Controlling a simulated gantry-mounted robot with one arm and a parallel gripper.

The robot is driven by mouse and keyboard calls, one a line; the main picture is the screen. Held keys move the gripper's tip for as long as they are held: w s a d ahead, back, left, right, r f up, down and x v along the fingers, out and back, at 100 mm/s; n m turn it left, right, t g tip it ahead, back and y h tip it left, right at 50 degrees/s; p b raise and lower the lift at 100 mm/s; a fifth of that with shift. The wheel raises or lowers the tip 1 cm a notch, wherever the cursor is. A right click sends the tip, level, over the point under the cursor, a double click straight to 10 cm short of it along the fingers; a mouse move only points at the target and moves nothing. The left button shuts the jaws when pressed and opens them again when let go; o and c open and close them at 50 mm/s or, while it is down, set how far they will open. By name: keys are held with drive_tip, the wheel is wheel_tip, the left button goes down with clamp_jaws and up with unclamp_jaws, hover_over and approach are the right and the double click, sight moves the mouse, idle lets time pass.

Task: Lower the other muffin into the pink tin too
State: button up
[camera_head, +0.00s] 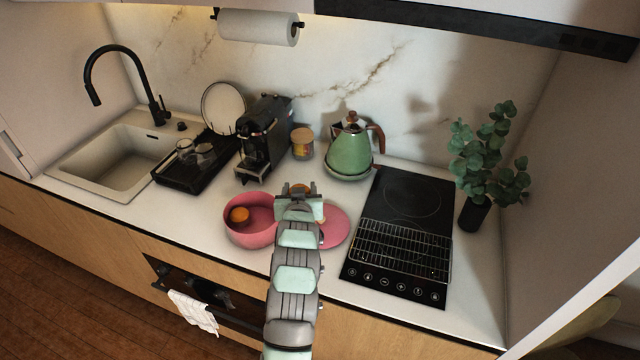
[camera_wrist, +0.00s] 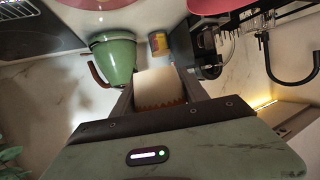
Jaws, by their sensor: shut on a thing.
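The round pink tin (camera_head: 252,238) stands open on the counter left of my arm. One orange-brown muffin (camera_head: 239,215) sits inside it at the left; part of its interior is hidden by my arm. My gripper (camera_head: 299,190) is to the right of the tin and shut on the other muffin, whose orange top (camera_head: 300,186) just shows behind the fingers. In the wrist view this held muffin (camera_wrist: 160,87) is pale with a jagged brown edge, between the fingers. The tin's edge (camera_wrist: 212,5) also shows at the top there.
A flat pink round lid (camera_head: 334,228) lies right of my arm. The black hob with a wire rack (camera_head: 402,250) is farther right. A green kettle (camera_head: 350,150), a small jar (camera_head: 302,143) and a coffee machine (camera_head: 264,140) stand behind. A dish tray (camera_head: 190,170) is left.

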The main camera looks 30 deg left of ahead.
drive_tip(key=s+a+f+b, duration=0.3)
drive_tip(key=a+f, duration=0.2)
drive_tip(key=a, duration=0.6)
drive_tip(key=shift+f, duration=0.3)
drive_tip(key=shift+w, duration=0.1)
drive_tip(key=shift+w+a+b, duration=0.4)
drive_tip(key=shift+w+b, duration=0.2)
drive_tip(key=shift+w, duration=0.05)
drive_tip(key=shift+f, duration=0.1)
